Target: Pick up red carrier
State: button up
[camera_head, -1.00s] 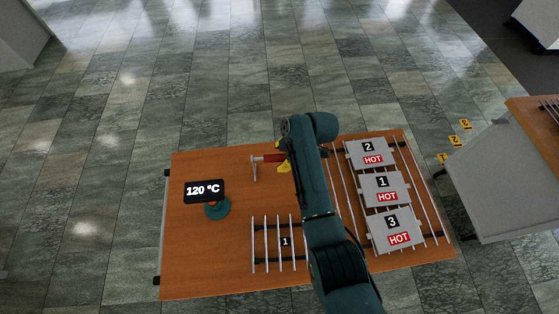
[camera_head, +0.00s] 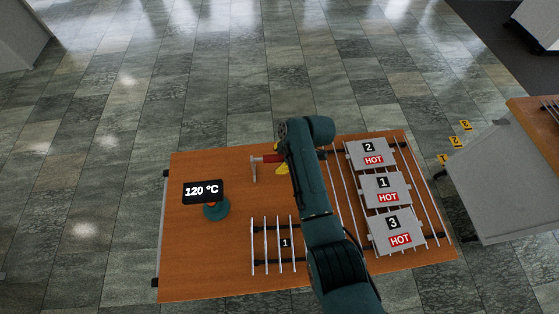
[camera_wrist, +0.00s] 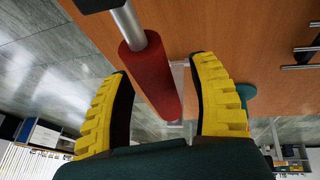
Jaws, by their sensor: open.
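The red carrier (camera_wrist: 148,75) shows in the wrist view as a red cylindrical grip on a metal rod. It lies between the two yellow ribbed fingers of my gripper (camera_wrist: 165,105), which are open and spread to either side of it, with a visible gap on the right. In the head view the red carrier (camera_head: 270,158) is at the back middle of the wooden table, held up on a pale stand (camera_head: 254,172). My arm hides its right end and most of my gripper (camera_head: 283,163); only a bit of yellow finger shows.
Three grey plates marked HOT, numbered 2 (camera_head: 369,153), 1 (camera_head: 384,189) and 3 (camera_head: 396,230), lie on a rack at the right. A smaller rack (camera_head: 266,245) stands at the front middle. A 120 °C display (camera_head: 203,191) stands at the left. The table's back left is clear.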

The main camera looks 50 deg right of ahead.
jog(key=shift+c, duration=0.4)
grip_shut()
notch_tip(320, 180, up, 11)
jog(key=shift+f+p, duration=0.1)
jog(key=shift+p, duration=0.65)
